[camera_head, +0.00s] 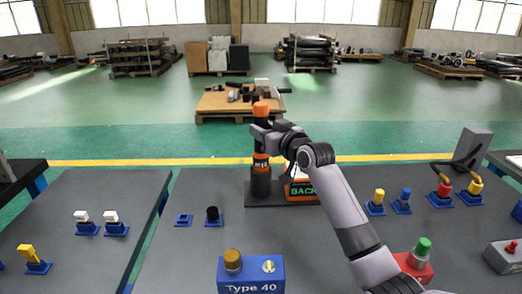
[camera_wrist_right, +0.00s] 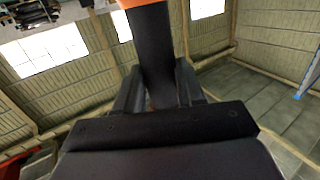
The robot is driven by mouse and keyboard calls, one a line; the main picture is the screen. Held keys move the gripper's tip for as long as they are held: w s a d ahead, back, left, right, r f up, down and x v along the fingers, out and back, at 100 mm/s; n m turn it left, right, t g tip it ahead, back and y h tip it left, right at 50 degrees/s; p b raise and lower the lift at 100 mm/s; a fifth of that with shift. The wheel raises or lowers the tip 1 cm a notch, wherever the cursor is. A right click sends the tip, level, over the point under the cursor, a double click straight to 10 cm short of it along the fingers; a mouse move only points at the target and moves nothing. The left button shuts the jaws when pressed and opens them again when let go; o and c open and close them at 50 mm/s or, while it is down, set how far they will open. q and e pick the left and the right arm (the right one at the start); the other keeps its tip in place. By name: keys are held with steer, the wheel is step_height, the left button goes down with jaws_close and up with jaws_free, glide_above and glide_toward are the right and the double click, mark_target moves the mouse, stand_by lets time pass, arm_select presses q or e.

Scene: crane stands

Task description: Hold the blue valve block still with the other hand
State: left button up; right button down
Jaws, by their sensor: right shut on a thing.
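The blue valve block (camera_head: 250,276), marked "Type 40", sits on the dark table at the lower middle of the head view. It bears a brown knob (camera_head: 232,261) at its left and a pale round dial (camera_head: 268,266) at its right. My right gripper (camera_head: 265,133) is well beyond the block, shut on the upper black part of an upright orange-and-black column (camera_head: 261,162). In the right wrist view its fingers (camera_wrist_right: 160,92) sit on both sides of the black shaft (camera_wrist_right: 158,55). No gripper touches the block. My left gripper is out of view.
The column stands on a dark base beside an orange-and-white box (camera_head: 300,186). A red block (camera_head: 415,268) with a green knob lies right of my arm.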

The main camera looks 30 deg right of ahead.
mark_target(265, 105)
step_height(265, 105, up, 2)
steer(key=shift+r+p, duration=0.1)
steer(key=shift+p, duration=0.45)
steer(key=shift+r+p, duration=2.75)
steer(key=shift+r, duration=0.1)
steer(key=shift+r+p, duration=1.1)
steer(key=shift+r, duration=0.3)
steer(key=shift+f, duration=0.1)
